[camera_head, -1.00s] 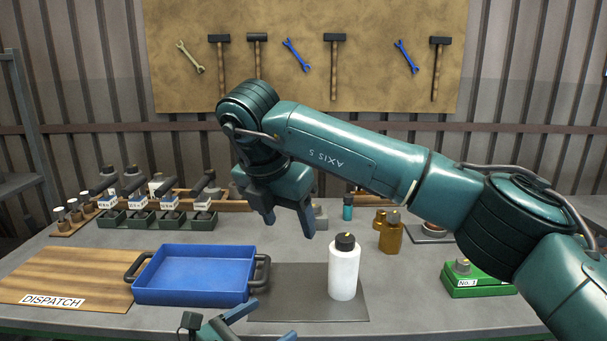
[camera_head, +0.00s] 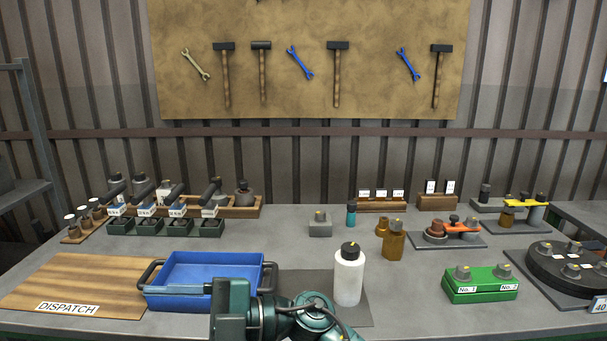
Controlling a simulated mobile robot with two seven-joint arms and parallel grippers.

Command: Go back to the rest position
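My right gripper (camera_head: 190,289) shows low in the picture, at the end of the teal arm part at the bottom centre. It points left across the front of the blue tray (camera_head: 215,259). My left gripper is out of view. A white bottle (camera_head: 348,278) with a black cap stands upright on the dark mat (camera_head: 359,311), right of my arm and apart from it.
The wooden DISPATCH board (camera_head: 75,280) lies at the left. Racks and small trays line the back.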

